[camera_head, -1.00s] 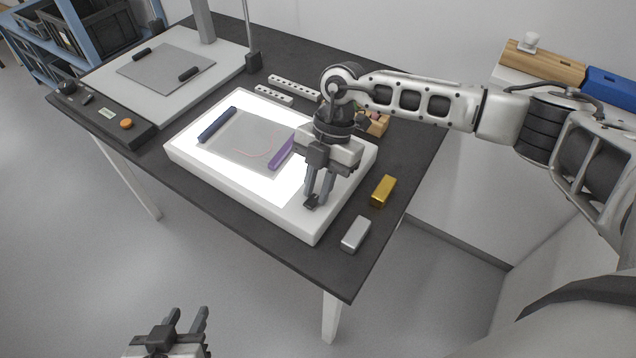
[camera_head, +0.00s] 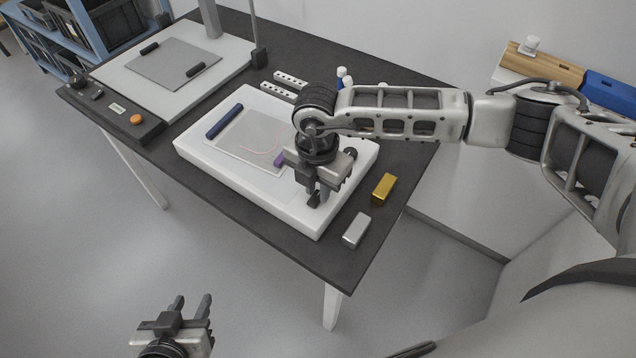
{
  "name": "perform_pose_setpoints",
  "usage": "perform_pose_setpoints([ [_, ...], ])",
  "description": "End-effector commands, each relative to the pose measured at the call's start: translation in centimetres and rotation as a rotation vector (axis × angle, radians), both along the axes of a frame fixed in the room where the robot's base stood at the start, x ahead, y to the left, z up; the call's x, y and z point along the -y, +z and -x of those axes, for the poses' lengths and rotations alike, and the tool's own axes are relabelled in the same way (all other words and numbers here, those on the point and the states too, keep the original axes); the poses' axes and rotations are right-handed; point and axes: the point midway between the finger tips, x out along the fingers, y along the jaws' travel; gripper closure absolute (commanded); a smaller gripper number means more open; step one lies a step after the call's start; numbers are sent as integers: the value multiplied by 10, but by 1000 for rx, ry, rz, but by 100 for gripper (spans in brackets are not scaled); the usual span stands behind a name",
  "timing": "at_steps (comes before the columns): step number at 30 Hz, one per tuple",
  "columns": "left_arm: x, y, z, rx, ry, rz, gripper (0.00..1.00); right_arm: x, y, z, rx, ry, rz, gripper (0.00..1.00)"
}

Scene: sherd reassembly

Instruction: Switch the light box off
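The light box (camera_head: 300,222) is a white slab on the dark table, and its top panel is now unlit and pale grey. My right gripper (camera_head: 319,197) points down over its near right part, fingers a little apart. A small dark piece shows at the fingertips; I cannot tell whether it is the switch or part of a finger, or whether they touch the box. A black knob (camera_head: 351,153) shows by the box's right edge. My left gripper (camera_head: 191,306) is open and empty, low in front of the table.
On the box lie a clear sheet with a pink line, a dark blue bar (camera_head: 224,121) and a purple bar (camera_head: 280,159), partly hidden. A gold block (camera_head: 383,187) and a silver block (camera_head: 356,230) stand right of it. A control strip (camera_head: 118,113) lies left.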

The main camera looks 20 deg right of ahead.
Motion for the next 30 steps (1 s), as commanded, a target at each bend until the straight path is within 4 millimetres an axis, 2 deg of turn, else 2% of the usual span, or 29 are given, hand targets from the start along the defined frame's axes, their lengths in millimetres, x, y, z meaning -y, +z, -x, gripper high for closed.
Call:
perform_pose_setpoints([
  [1,0,0,0,0,0,0,64,0,0,0,1,0,2,69],
  [2,0,0,0,0,1,1,64,0,0,0,1,0,1,61],
  [3,0,0,0,0,1,1,64,0,0,0,1,0,1,58],
  [14,0,-1,3,-5,1,0,64,0,7,-1,1,0,-1,58],
  [20,0,-5,4,-8,0,0,64,0,41,-1,5,0,-2,58],
  [30,0,-9,3,-3,-4,2,64,-1,122,-1,5,1,-1,58],
])
